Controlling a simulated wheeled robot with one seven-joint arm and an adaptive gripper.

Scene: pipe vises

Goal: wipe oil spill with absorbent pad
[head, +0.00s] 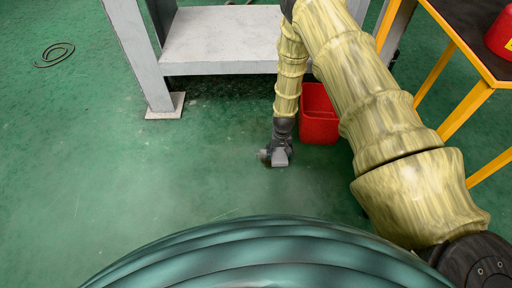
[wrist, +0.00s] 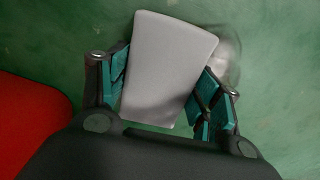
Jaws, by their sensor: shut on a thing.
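My gripper (head: 275,156) is low over the green floor and shut on a light grey absorbent pad (wrist: 165,60). In the wrist view the teal-lined fingers (wrist: 163,90) hold the pad by its two sides, and its far part sticks out past them. The pad also shows small in the head view (head: 281,160), at or just above the floor; I cannot tell if it touches. A glossy, pale patch (wrist: 229,56) shows on the floor beside the pad's upper right edge. It may be the oil spill, but its outline is unclear.
A red bin (head: 318,122) stands close to the right of my gripper. A grey workbench (head: 220,40) with a low shelf is behind. A yellow-framed table (head: 478,95) is at the right. A dark coil (head: 54,54) lies far left. The floor (head: 110,190) at left is clear.

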